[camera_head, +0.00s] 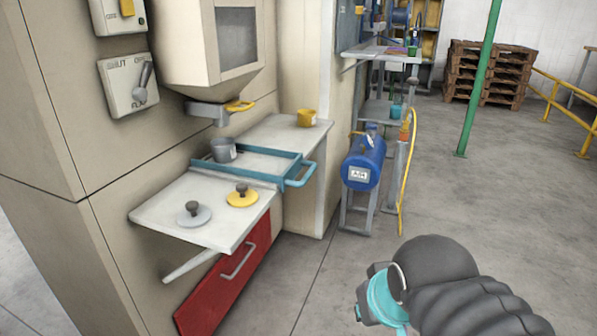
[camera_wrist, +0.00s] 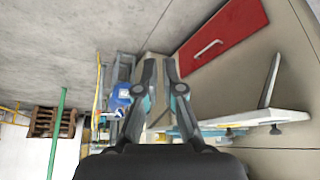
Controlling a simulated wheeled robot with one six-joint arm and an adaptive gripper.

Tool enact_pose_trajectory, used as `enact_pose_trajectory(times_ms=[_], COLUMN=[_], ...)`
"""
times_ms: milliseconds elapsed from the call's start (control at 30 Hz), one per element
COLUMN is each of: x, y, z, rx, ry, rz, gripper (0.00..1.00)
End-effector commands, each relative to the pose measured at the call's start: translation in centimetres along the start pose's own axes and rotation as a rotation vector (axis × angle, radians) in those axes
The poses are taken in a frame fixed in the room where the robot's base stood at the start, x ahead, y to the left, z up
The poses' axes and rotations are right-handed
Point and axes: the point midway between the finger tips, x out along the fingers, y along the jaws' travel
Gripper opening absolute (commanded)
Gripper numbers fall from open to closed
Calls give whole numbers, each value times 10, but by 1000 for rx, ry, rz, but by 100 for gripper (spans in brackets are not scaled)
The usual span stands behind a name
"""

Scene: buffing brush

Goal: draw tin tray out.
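The blue tray (camera_head: 247,177) sits at the white worktop against the beige cabinet, with a blue loop handle (camera_head: 302,178) at its right end. A grey tin (camera_head: 222,150) stands in it. My gripper (camera_head: 362,298) is at the lower right in the head view, well apart from the tray, over the floor; its fingers are mostly hidden there. In the wrist view my gripper (camera_wrist: 160,62) shows two fingers spread apart with nothing between them. That view looks turned over, and part of the blue tray shows low down at the right of the fingers.
A grey lid (camera_head: 194,214) and a yellow lid (camera_head: 242,195) lie on the front worktop. A red drawer front (camera_head: 228,275) is below. A yellow cup (camera_head: 306,118) stands behind. A blue air tank (camera_head: 363,168) stands right of the tray. The floor between is clear.

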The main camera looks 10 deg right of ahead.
Motion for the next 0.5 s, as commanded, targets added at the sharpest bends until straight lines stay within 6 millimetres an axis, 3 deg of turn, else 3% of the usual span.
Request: enact_pose_trajectory(times_ms=[33,100,267,500], x=[0,3,26,61], y=[1,6,25,49], z=[0,0,0,-25], rx=[5,23,88,277], ry=[0,-12,-108,-245], rz=[3,12,41,12], gripper=[25,41,41,41])
